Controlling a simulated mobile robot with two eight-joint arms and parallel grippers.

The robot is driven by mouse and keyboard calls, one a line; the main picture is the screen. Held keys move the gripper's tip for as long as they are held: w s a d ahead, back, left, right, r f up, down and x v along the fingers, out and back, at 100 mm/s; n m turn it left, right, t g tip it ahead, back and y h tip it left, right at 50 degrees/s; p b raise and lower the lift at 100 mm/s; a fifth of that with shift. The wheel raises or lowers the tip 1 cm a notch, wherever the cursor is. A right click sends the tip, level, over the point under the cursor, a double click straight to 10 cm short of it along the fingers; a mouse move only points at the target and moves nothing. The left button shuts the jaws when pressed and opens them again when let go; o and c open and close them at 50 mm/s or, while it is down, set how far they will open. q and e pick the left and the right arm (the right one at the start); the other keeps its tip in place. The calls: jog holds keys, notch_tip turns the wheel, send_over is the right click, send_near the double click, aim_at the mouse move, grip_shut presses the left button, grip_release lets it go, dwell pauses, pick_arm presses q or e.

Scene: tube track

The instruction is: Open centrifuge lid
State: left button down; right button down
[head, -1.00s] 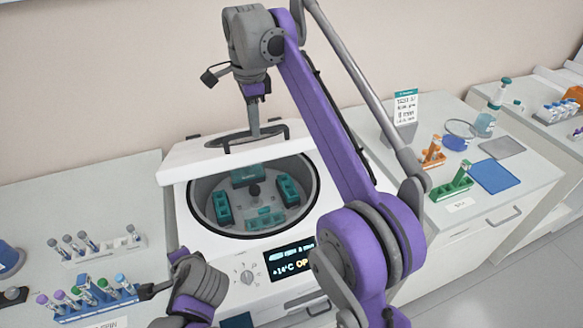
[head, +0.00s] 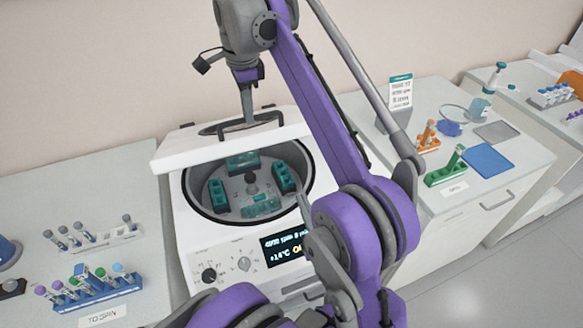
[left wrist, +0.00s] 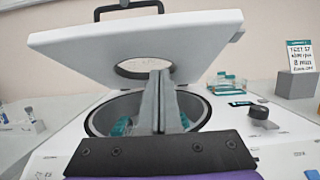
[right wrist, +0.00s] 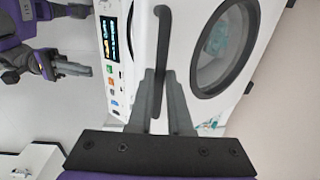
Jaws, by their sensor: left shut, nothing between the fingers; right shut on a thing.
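The white centrifuge (head: 185,235) has its lid (head: 175,155) raised and tilted, with the bowl (head: 200,208) and its teal buckets (head: 284,178) showing. The black lid handle (right wrist: 163,20) is between the fingers of my right gripper (right wrist: 155,78), which is shut on it. In the head view this gripper (head: 247,122) comes down to the handle from above. My left gripper (head: 303,198) is shut and empty by the bowl's right front edge, partly hidden by my other arm. In the left wrist view its fingers (left wrist: 160,75) point towards the gap under the lid (left wrist: 70,42).
A blue tube rack (head: 95,298) and a white tube rack (head: 90,242) stand on the left bench. The right bench holds a green rack (head: 445,176), an orange rack (head: 427,142) and a blue mat (head: 487,160). A sign (head: 400,92) stands behind.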

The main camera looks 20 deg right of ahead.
pick_arm(q)
send_near(282, 140)
jog(key=w+f, duration=0.3)
jog(key=w, duration=0.2)
pick_arm(e)
jog(key=shift+w+f, duration=0.1)
jog(key=shift+w, duration=0.15)
pick_arm(q)
jog(key=w+r, duration=0.1)
jog(key=r, duration=0.2)
jog(key=shift+w, duration=0.4)
jog(key=shift+r, duration=0.1)
jog(key=shift+w+r+g, duration=0.15)
jog(key=shift+w+r, duration=0.2)
jog(key=shift+r, duration=0.25)
jog(key=shift+w+r+g, duration=0.15)
jog(key=shift+w+r, duration=0.2)
jog(key=shift+r, duration=0.2)
pick_arm(e)
jog(key=shift+a, duration=0.1)
pick_arm(q)
jog(key=shift+w+r, duration=0.1)
jog(key=shift+w, duration=0.45)
pick_arm(e)
jog(key=shift+w+f, duration=0.1)
jog(key=shift+w, duration=0.1)
jog(key=c, duration=0.8)
grip_release()
jog(key=shift+c, duration=0.2)
jog(key=shift+s, duration=0.15)
